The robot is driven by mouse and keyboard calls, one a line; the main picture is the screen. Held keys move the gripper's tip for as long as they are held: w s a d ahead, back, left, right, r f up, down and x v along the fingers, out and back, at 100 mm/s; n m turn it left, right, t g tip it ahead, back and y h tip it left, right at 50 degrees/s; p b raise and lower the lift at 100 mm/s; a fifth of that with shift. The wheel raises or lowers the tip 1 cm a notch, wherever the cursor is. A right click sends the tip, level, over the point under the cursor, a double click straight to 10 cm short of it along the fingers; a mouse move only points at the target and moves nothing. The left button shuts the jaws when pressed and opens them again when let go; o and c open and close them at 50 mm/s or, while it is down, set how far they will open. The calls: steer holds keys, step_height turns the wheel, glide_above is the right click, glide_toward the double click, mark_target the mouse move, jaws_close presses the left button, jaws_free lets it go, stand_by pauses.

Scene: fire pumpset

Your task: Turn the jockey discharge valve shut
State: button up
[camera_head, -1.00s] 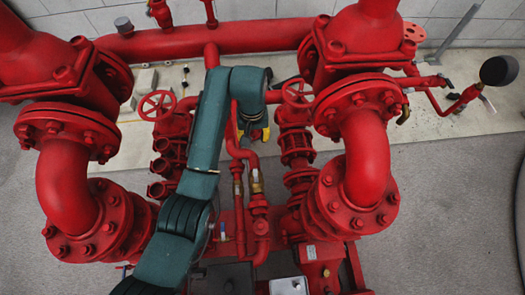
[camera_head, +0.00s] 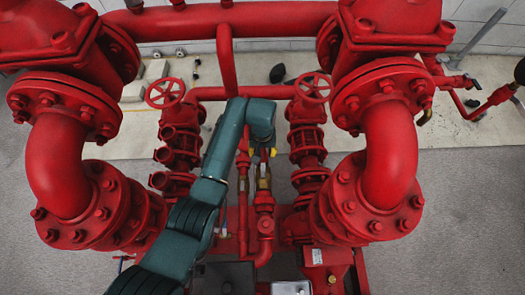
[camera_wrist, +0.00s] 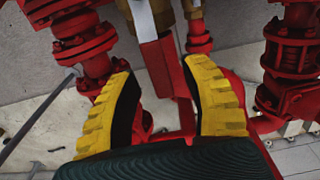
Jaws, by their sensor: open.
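A slim central riser carries brass fittings (camera_head: 264,184), partly hidden by my forearm and gripper. In the wrist view a brass valve body (camera_wrist: 167,12) shows at the top, with a flat red lever (camera_wrist: 158,65) with a pale edge running down from it. I take this to be the jockey discharge valve; no label is readable. My gripper (camera_wrist: 162,105) is open, its yellow ribbed fingers on either side of the lever's lower end. I cannot tell whether either finger touches it. In the head view my gripper (camera_head: 260,153) is mostly hidden, just above the brass fittings.
Two red handwheels, left (camera_head: 165,93) and right (camera_head: 314,88), stand on either side of my arm. Large flanged red elbows (camera_head: 58,178) and (camera_head: 390,160) bound the space left and right. A horizontal red main pipe (camera_head: 270,20) crosses behind. Grey floor (camera_head: 465,200) is open at right.

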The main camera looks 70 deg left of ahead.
jaws_close()
